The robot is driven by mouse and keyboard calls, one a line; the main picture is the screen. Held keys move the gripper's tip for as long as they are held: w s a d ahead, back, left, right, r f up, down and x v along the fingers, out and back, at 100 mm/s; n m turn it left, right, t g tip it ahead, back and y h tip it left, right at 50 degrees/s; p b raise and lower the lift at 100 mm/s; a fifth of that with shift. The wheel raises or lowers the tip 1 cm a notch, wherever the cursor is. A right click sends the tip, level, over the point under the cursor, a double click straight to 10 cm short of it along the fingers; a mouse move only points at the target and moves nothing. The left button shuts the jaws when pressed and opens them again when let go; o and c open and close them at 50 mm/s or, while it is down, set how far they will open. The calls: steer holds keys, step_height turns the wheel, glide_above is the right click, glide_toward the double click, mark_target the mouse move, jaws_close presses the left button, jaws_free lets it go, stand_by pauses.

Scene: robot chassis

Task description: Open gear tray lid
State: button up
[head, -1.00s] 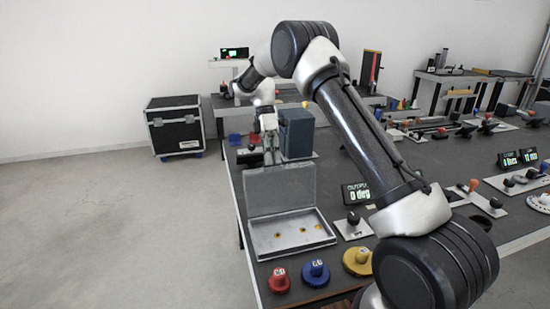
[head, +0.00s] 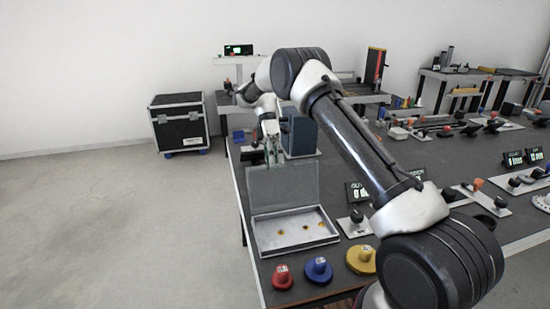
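The gear tray (head: 262,247) sits at the near left corner of the dark table. Its grey lid (head: 283,187) stands up, roughly upright, along the tray's back edge. The tray's light inside is exposed, with a few small yellow-orange spots on its floor. My gripper (head: 273,160) is just behind the lid's top edge, pointing down. Its lower tips are partly hidden by the lid, and I cannot tell whether they touch it. The fingers look thin and small at this distance.
Red (head: 282,279), blue (head: 319,270) and yellow (head: 361,259) knobbed gears stand in front of the tray. A dark blue-grey box (head: 299,134) stands close behind my gripper. A display and black knob (head: 356,216) lie to the right. Open floor lies left of the table.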

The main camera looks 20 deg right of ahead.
step_height(320, 180, up, 10)
steer(key=shift+r, duration=0.2)
stand_by(0.5)
